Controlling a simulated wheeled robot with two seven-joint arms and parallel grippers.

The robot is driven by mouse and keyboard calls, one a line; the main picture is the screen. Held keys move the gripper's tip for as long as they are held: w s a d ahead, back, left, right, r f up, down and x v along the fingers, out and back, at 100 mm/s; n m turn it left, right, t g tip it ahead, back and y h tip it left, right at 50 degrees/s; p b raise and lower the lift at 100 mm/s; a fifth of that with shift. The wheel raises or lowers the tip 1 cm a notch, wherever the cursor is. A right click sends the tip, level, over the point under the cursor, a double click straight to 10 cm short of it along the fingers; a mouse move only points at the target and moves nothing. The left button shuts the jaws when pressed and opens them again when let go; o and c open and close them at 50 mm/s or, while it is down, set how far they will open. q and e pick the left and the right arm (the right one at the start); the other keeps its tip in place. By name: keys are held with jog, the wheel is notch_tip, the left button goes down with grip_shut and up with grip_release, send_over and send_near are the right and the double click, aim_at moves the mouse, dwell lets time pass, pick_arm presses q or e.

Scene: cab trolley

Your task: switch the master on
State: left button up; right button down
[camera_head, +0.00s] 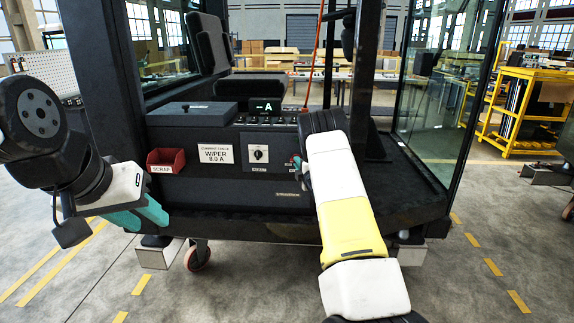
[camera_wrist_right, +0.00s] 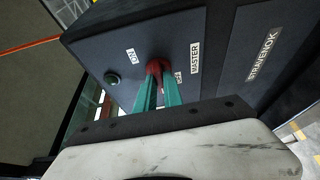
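The master switch is a red knob (camera_wrist_right: 158,65) on the dark console panel in the right wrist view. The MASTER label (camera_wrist_right: 195,58) is to its right, the ON label (camera_wrist_right: 131,55) to its upper left, and a partly covered label is beside the fingers. My right gripper (camera_wrist_right: 158,80) has its teal fingertips at the knob, close together with red between and above them; it looks shut on it. The fingers hide part of the knob, so its turn position is unclear. My left gripper (camera_head: 150,217) hangs empty left of the console, its finger gap unclear.
The console carries a lit display (camera_head: 265,106) reading "-A", a rotary selector (camera_head: 258,154), a red scrap bin (camera_head: 166,160) and a WIPER 8.0 A card (camera_head: 216,154).

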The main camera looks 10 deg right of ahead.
dwell(0.3)
jog(key=shift+w+a+f+m+t+h, duration=0.15)
jog(key=shift+m+t+h, duration=0.85)
jog(key=shift+m, duration=2.65)
jog(key=shift+s+a+f+m+t+h, duration=0.1)
jog(key=shift+f+m+t+h, duration=0.15)
jog(key=shift+m+h, duration=2.45)
jog(key=shift+w+a+f+m+t+h, duration=0.1)
jog(key=shift+a+f+m+t+h, duration=0.3)
jog(key=shift+m, duration=4.25)
jog(key=shift+d+r+m, duration=0.2)
jog(key=shift+d+m, duration=0.05)
jog(key=shift+m, duration=0.15)
jog(key=c, duration=1.5)
grip_release()
jog(key=shift+r, duration=0.1)
jog(key=shift+o, duration=0.2)
